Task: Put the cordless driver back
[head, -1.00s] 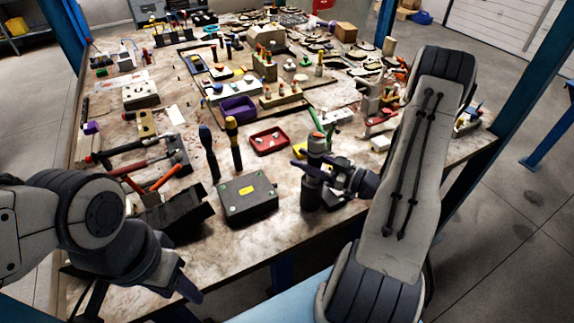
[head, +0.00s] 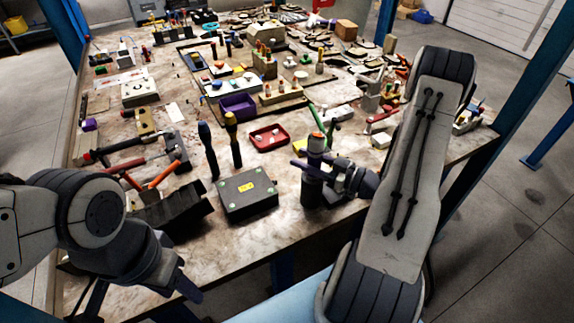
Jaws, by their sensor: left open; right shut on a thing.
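The cordless driver (head: 315,147) looks like an upright grey and dark cylinder with an orange-red top, near the front edge of the workbench. Its lower part is at a dark, wider cylindrical body (head: 312,191); I cannot tell whether this is its base or a separate holder. My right gripper (head: 314,170) is shut around the driver's middle from the right, with one finger showing on the left side.
A dark grey box (head: 247,194) with a yellow label stands left of the driver. Two upright screwdrivers (head: 233,140) stand behind it. A red tray (head: 270,137) and a purple bin (head: 237,105) lie farther back. A black angular block (head: 174,208) is near my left arm.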

